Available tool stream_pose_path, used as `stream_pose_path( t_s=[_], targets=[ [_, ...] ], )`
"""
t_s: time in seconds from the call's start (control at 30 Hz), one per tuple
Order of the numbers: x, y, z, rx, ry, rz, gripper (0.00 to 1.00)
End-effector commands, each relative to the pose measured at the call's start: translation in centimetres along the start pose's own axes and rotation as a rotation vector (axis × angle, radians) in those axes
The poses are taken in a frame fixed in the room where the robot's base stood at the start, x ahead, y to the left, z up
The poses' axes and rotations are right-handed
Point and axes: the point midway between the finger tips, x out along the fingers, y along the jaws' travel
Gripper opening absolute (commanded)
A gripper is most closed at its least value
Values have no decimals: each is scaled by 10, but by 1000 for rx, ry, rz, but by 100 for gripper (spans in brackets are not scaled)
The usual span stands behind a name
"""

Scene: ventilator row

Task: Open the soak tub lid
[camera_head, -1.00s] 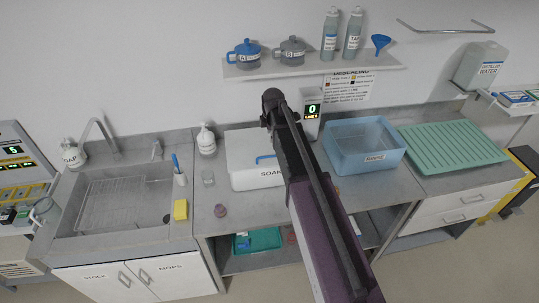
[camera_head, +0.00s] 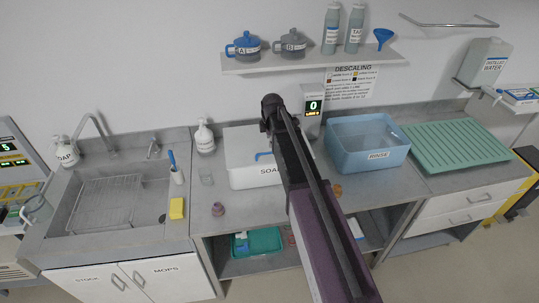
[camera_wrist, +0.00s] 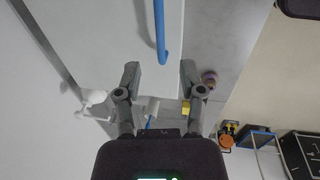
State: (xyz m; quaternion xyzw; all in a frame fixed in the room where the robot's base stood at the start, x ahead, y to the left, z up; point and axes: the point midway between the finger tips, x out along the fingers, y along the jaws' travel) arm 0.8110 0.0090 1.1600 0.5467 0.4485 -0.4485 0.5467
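The soak tub (camera_head: 253,178) is a white box labelled SOAK on the counter, partly hidden behind my arm. Its white lid (camera_head: 242,139) lies on top, shut, with a blue handle (camera_head: 263,155) at the arm's edge. In the wrist view the blue handle (camera_wrist: 160,35) stands out from the white lid (camera_wrist: 110,30), above and between my fingers. My gripper (camera_wrist: 159,72) is open and empty, its two grey fingers apart, with the handle's end just beyond the fingertips. In the head view the gripper is hidden by my arm.
A blue rinse tub (camera_head: 365,158) stands right of the soak tub, with a green drying mat (camera_head: 458,146) beyond. A display unit (camera_head: 312,108) stands behind. A purple-brown cup (camera_head: 218,209), a clear glass (camera_head: 206,177) and a soap bottle (camera_head: 204,138) are to the left. A shelf (camera_head: 310,62) hangs above.

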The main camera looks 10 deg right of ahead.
Motion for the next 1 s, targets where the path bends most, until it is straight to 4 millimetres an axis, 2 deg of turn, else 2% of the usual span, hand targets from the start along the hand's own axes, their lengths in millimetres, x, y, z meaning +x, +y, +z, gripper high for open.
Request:
stream_pose_path(
  t_s=[0.03,0.6,1.0],
  targets=[
    [8,0,0,0,0,0,51],
    [52,0,0,0,0,0,51],
    [72,0,0,0,0,0,51]
  ],
)
